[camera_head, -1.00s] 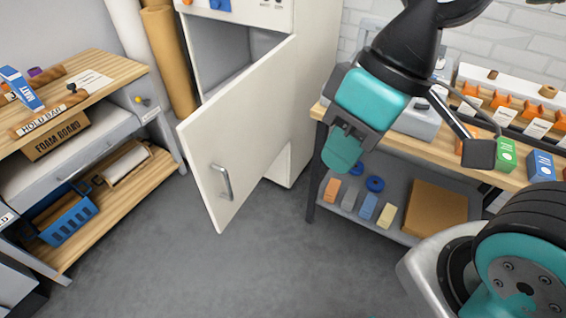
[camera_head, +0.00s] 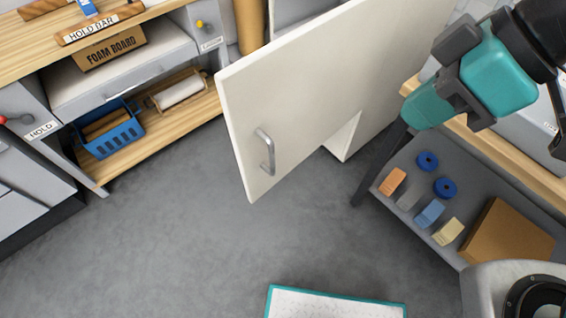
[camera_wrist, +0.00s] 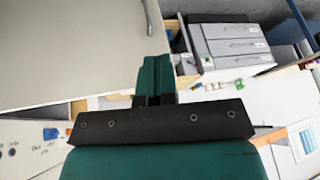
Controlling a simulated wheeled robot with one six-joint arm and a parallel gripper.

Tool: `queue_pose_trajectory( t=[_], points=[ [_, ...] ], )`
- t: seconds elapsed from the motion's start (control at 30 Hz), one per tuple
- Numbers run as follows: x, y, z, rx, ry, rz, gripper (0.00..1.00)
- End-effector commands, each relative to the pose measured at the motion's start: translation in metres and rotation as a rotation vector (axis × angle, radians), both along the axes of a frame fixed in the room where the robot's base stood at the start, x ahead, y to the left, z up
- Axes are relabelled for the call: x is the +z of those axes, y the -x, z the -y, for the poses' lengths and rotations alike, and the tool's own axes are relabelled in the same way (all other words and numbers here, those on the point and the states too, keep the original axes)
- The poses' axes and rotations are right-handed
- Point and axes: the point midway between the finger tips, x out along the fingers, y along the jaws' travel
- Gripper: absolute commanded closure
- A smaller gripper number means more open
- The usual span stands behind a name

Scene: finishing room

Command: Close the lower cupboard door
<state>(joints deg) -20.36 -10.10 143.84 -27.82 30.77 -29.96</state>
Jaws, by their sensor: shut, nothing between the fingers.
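The lower cupboard door (camera_head: 310,95) is a flat white panel standing open, swung out over the grey floor. Its silver bar handle (camera_head: 265,151) sits near the free edge. Part of the cupboard interior (camera_head: 292,12) shows behind the door's top edge. My gripper (camera_head: 424,106), teal and black, is shut and empty, to the right of the door in the head view. In the wrist view the shut fingers (camera_wrist: 153,76) point toward the door panel (camera_wrist: 70,45), with the handle (camera_wrist: 152,17) at the top. Whether they touch the door cannot be told.
A workbench with a lower shelf (camera_head: 385,192) holding blocks and blue rolls stands at right, close to my gripper. A wooden-shelved bench (camera_head: 185,118) with a blue basket (camera_head: 110,132) is at left. A teal-edged mat (camera_head: 335,303) lies on the otherwise clear floor.

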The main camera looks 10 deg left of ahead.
Motion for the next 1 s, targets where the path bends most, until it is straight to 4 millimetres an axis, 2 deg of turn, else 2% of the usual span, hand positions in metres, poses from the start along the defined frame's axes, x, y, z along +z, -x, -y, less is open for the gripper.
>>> queue_pose_trajectory(
  t=[0.03,0.2,0.3,0.4,0.53,0.73,1.0],
  points=[
    [-0.051,-0.005,-0.011,0.116,-0.015,0.060,1.00],
    [-0.120,-0.022,-0.046,0.483,-0.062,0.300,1.00],
    [-0.149,-0.028,-0.063,0.646,-0.077,0.417,1.00],
    [-0.167,-0.032,-0.074,0.758,-0.084,0.504,1.00],
    [-0.176,-0.035,-0.082,0.835,-0.088,0.565,1.00],
    [-0.191,-0.037,-0.094,0.855,-0.089,0.576,1.00],
    [-0.238,-0.042,-0.128,0.854,-0.088,0.573,1.00]
  ],
)
